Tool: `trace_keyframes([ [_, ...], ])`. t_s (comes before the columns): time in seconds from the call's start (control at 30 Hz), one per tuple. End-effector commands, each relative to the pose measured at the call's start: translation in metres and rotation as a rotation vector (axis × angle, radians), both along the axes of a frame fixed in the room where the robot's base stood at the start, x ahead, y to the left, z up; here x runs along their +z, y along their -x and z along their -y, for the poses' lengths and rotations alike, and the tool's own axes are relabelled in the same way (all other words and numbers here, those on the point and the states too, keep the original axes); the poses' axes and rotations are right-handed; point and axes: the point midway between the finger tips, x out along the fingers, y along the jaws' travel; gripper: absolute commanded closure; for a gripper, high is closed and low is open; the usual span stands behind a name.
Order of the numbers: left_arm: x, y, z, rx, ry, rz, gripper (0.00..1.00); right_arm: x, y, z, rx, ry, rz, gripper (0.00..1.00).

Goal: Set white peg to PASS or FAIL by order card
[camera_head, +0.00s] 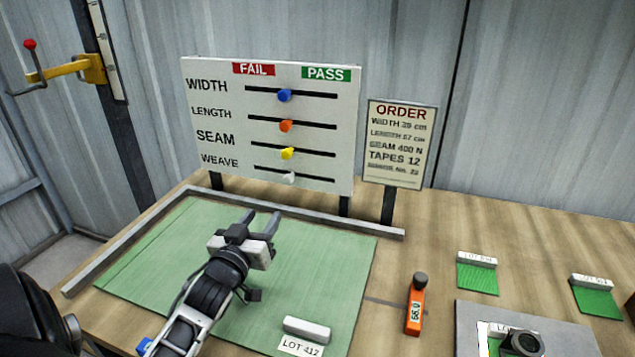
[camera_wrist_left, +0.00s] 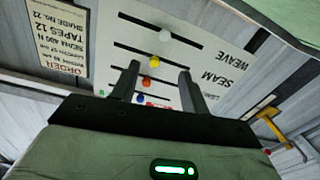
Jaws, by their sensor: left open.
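The white peg (camera_head: 289,178) sits in the WEAVE slot, the lowest on the white board (camera_head: 225,135), near the slot's middle. It also shows in the left wrist view (camera_wrist_left: 164,37). Blue (camera_head: 284,95), orange (camera_head: 286,126) and yellow (camera_head: 288,153) pegs sit near the middle of the slots above. FAIL (camera_head: 253,69) is marked at the left, PASS (camera_head: 326,74) at the right. The order card (camera_head: 398,145) stands right of the board; its lowest line is too small to read surely here. My left gripper (camera_head: 262,222) is open and empty, below and in front of the board, apart from the pegs.
A green mat (camera_head: 150,270) with a grey rail (camera_head: 310,214) behind it covers the table's left. A white block with a LOT 412 label (camera_head: 307,330) lies at its front. An orange gauge (camera_head: 415,305) and green swatches (camera_head: 477,275) are to the right.

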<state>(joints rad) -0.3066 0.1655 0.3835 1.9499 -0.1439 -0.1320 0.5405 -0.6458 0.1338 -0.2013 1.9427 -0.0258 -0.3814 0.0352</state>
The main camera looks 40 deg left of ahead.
Motion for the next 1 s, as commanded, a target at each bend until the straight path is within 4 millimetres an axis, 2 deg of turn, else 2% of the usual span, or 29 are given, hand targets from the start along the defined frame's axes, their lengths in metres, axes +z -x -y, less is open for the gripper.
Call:
trace_keyframes([
  [0.17, -0.007, -0.012, -0.008, 0.019, 0.029, -0.014, 0.55, 0.0, 0.002, 0.0, 0.003, -0.006, 0.001, 0.35],
  [0.7, -0.006, -0.116, -0.047, 0.018, 0.026, -0.014, 0.55, 0.0, 0.001, 0.0, 0.003, -0.004, 0.001, 0.35],
  [0.8, -0.005, -0.13, -0.053, 0.018, 0.026, -0.013, 0.55, 0.0, 0.001, 0.0, 0.003, -0.004, 0.001, 0.35],
  [1.0, -0.006, -0.144, -0.058, 0.017, 0.026, -0.013, 0.55, 0.0, 0.001, 0.0, 0.003, -0.004, 0.002, 0.35],
])
